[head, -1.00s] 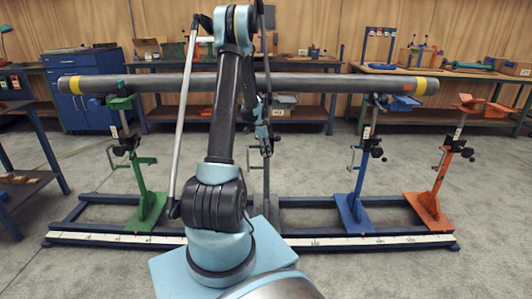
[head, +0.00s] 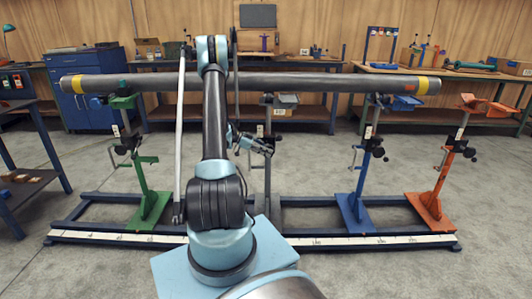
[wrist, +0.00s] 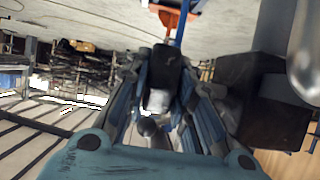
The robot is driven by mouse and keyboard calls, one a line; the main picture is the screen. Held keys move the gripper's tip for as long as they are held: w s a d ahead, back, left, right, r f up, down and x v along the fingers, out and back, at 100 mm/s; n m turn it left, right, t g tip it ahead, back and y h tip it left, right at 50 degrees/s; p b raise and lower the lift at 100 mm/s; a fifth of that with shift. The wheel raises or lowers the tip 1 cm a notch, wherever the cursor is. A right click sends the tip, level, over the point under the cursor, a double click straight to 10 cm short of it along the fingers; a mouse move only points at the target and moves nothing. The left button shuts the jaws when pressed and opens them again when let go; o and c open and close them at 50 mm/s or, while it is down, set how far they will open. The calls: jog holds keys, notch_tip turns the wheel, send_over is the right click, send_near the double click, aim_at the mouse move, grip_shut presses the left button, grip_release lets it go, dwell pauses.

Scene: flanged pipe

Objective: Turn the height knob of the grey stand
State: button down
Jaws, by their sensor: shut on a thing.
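The grey stand (head: 267,182) is upright behind my arm, near the middle of the head view, with its top under the long dark pipe (head: 310,83). My gripper (head: 266,149) is at the stand's post, pointing right, at about the height where the blue stand has its black knob. In the wrist view my gripper (wrist: 158,112) is closed around a dark part with a pale face (wrist: 157,100). This seems to be the height knob, though blur and the fingers hide most of it.
A green stand (head: 143,180) is on the left. A blue stand (head: 356,185) and an orange stand (head: 431,190) are on the right. All share a dark blue floor frame (head: 410,241) with a white scale. The pipe crosses behind my arm.

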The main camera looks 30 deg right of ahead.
jog(key=shift+w+f+g+h, duration=0.2)
jog(key=shift+g+h, duration=0.4)
jog(key=shift+h, duration=0.4)
jog(key=shift+h, duration=0.3)
jog(key=c, duration=1.4)
grip_release()
jog(key=shift+s, duration=0.1)
jog(key=shift+o, duration=0.2)
jog(key=v, duration=1.2)
jog(key=shift+w, duration=0.25)
